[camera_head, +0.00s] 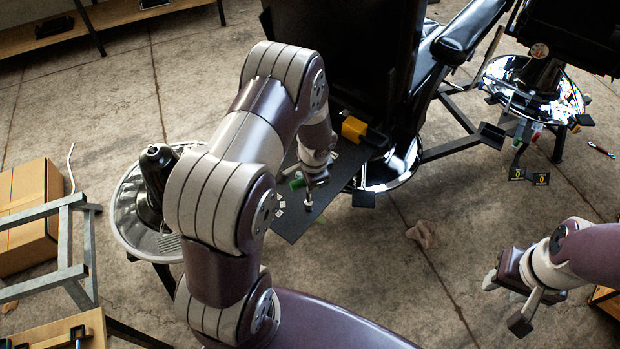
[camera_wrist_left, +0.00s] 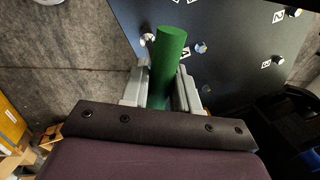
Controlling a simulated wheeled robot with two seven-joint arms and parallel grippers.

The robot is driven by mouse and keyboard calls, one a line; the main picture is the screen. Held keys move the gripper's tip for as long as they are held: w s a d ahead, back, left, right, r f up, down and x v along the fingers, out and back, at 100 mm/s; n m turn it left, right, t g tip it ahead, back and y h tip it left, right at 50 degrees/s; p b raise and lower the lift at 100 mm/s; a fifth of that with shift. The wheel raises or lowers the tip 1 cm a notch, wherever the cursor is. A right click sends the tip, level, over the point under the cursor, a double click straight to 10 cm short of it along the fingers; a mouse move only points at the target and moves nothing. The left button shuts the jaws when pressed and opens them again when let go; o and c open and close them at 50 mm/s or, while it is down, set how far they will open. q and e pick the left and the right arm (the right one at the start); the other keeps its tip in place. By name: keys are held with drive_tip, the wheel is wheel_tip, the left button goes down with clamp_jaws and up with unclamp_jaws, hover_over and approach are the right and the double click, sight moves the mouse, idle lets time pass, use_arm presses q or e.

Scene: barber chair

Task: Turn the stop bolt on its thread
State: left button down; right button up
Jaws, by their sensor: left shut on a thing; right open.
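My left gripper (camera_head: 308,192) is at the dark panel (camera_head: 292,228) beside the barber chair's black seat back. In the left wrist view it (camera_wrist_left: 161,92) is shut on a green cylinder (camera_wrist_left: 170,48), with one finger on each side. The green cylinder also shows in the head view (camera_head: 296,183). Its far end points toward the panel (camera_wrist_left: 232,30); I cannot tell whether it touches it or is the stop bolt. Several small bolts (camera_wrist_left: 200,47) and numbered white labels are on the panel. My right gripper (camera_head: 506,302) is open and empty at the lower right, away from the panel.
A yellow block (camera_head: 353,129) is by the chair (camera_head: 345,50), above the panel. A round metal stand (camera_head: 132,218) is left of my left arm. A cardboard box (camera_head: 25,205) and metal frame are at the far left. Concrete floor is clear between panel and right gripper, except a crumpled cloth (camera_head: 423,234).

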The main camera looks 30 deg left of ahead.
use_arm(q)
drive_tip(key=shift+f, duration=0.2)
idle(0.3)
drive_tip(key=shift+n+b, duration=0.3)
drive_tip(key=shift+b, duration=0.15)
drive_tip(key=shift+n+g+b, duration=0.3)
drive_tip(key=shift+n+b, duration=1)
drive_tip(key=shift+n, duration=0.2)
drive_tip(key=shift+r+n, duration=0.1)
drive_tip(key=shift+n, duration=0.5)
